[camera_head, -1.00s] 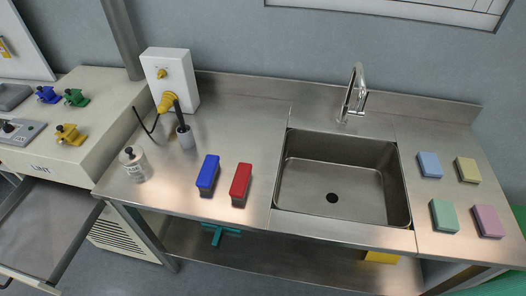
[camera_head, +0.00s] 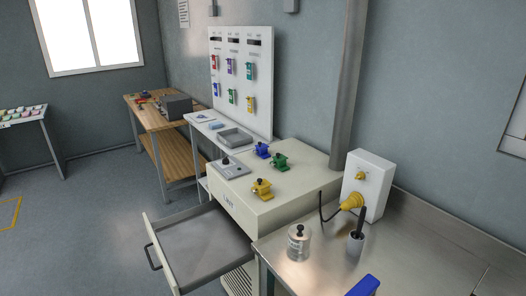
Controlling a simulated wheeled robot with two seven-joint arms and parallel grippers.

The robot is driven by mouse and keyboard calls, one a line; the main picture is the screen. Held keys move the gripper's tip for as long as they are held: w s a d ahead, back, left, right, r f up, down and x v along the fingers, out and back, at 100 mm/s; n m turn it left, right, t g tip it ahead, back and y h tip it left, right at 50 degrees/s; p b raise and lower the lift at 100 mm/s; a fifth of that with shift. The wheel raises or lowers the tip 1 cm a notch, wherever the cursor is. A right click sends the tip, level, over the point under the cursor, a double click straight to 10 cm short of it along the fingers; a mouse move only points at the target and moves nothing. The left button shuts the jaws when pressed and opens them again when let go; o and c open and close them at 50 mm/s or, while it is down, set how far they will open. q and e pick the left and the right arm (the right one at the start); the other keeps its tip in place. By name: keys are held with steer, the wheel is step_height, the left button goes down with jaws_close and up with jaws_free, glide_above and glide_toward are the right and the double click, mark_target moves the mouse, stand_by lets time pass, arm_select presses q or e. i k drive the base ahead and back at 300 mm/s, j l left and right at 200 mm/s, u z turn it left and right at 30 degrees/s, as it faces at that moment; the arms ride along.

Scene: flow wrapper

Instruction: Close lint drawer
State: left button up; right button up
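The lint drawer (camera_head: 203,247) is pulled out from a cream cabinet marked LINT (camera_head: 272,207). It is a wide grey tray with a pale front panel and a dark handle (camera_head: 152,257) on its outer left side. The inside looks empty. Neither of my grippers shows in this view.
A wooden bench (camera_head: 150,122) stands farther back. The floor (camera_head: 95,215) left of the drawer is clear.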

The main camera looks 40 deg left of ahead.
mark_target(194, 248)
steer(key=u, duration=1)
steer(key=i+j+u, duration=0.1)
steer(key=j+u, duration=0.2)
steer(key=u, duration=0.15)
steer(key=i+j+u, duration=0.2)
steer(key=u, duration=0.25)
steer(key=j, duration=0.1)
